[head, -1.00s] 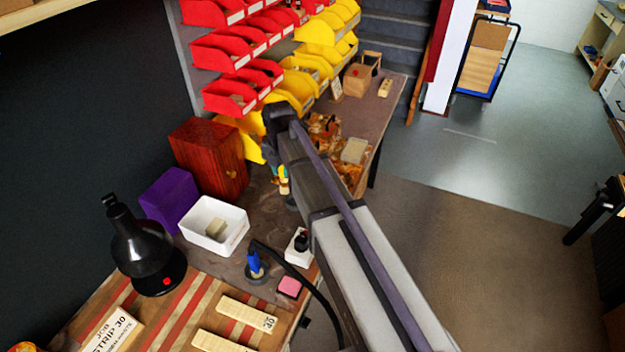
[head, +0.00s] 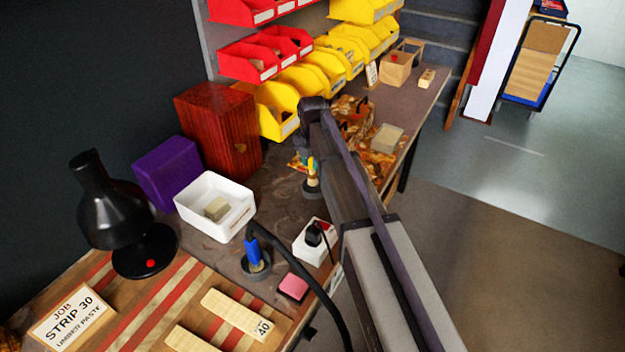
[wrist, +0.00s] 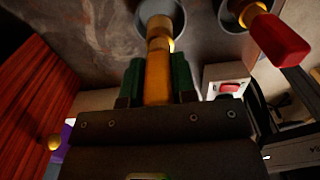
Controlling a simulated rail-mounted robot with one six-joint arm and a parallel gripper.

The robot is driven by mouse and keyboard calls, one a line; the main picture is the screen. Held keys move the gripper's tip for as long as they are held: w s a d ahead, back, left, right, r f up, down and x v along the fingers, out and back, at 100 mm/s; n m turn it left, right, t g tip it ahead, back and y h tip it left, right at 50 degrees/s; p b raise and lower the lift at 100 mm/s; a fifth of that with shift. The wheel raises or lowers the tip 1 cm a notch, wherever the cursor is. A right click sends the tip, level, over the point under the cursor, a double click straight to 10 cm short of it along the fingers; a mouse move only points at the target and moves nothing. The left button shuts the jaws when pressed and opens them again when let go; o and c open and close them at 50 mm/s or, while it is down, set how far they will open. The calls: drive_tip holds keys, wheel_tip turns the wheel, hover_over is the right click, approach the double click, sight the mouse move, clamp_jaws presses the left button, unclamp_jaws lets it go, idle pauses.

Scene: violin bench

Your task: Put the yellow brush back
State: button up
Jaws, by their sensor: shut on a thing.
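The yellow brush (wrist: 157,75) is upright between the green fingers of my gripper (wrist: 158,80), which is shut on it in the wrist view. Its far end is at the mouth of a round grey holder (wrist: 160,14); I cannot tell how deep it sits. In the head view the yellow brush (head: 311,168) shows beside my arm, just over the dark round holder (head: 313,189). My gripper is mostly hidden behind my arm there.
A second grey holder (wrist: 232,14) with a red-handled tool (wrist: 278,40) stands close beside. A blue-handled tool (head: 253,252) stands in another holder. The white tray (head: 242,228), red-brown cabinet (head: 215,130) and yellow bins (head: 268,108) are near.

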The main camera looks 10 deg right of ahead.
drive_tip(key=shift+f+b, duration=1.85)
drive_tip(key=shift+f, duration=0.15)
drive_tip(key=o, duration=0.9)
drive_tip(key=shift+r, duration=0.1)
wheel_tip(320, 180, up, 13)
drive_tip(key=p, duration=1.2)
drive_tip(key=shift+p, duration=0.4)
drive_tip(key=shift+f, duration=0.25)
drive_tip(key=s+m, duration=1.2)
drive_tip(key=m, duration=0.1)
drive_tip(key=s+m, duration=1.3)
drive_tip(key=m, duration=0.1)
drive_tip(key=shift+s+d, duration=0.1)
drive_tip(key=shift+s, duration=0.1)
